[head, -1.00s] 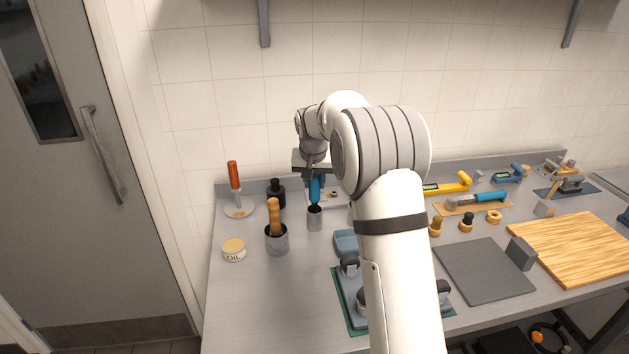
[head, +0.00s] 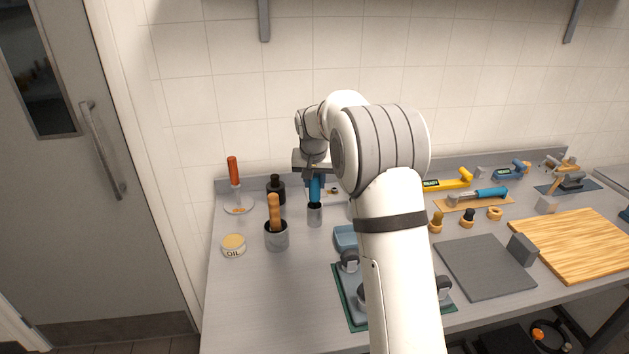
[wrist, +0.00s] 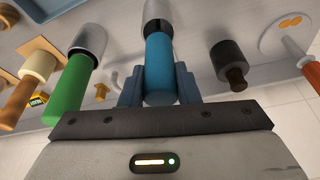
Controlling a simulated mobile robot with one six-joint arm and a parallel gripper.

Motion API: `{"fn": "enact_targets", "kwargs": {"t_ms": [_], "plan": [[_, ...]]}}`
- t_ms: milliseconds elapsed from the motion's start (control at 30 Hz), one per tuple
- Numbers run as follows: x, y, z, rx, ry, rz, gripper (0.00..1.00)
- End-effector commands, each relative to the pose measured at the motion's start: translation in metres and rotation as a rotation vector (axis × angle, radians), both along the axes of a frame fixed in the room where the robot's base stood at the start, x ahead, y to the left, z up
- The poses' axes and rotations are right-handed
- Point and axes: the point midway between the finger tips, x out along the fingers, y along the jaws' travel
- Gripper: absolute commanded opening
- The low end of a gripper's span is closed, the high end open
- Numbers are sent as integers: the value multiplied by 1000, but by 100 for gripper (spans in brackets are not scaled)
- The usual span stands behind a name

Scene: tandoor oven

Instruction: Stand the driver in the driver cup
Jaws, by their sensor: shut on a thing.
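The driver has a blue handle (head: 315,188) and stands upright in my gripper (head: 314,178). In the wrist view my gripper (wrist: 158,88) is shut on that blue handle (wrist: 160,62), below a dark collar. The driver cup is a small grey metal cup (head: 315,216) directly under the handle, and it shows at the top of the wrist view (wrist: 157,10). The lower end of the driver is inside or at the mouth of the cup. Its tip is hidden, so I cannot tell whether it touches the bottom.
A blue tray (head: 344,238) is close at the right. The front left bench is clear.

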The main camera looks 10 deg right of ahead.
Motion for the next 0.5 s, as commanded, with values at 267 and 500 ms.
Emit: {"fn": "enact_targets", "kwargs": {"t_ms": [267,500], "plan": [[0,0,-3,0,0,0,0],[0,0,-10,0,0,0,0]]}}
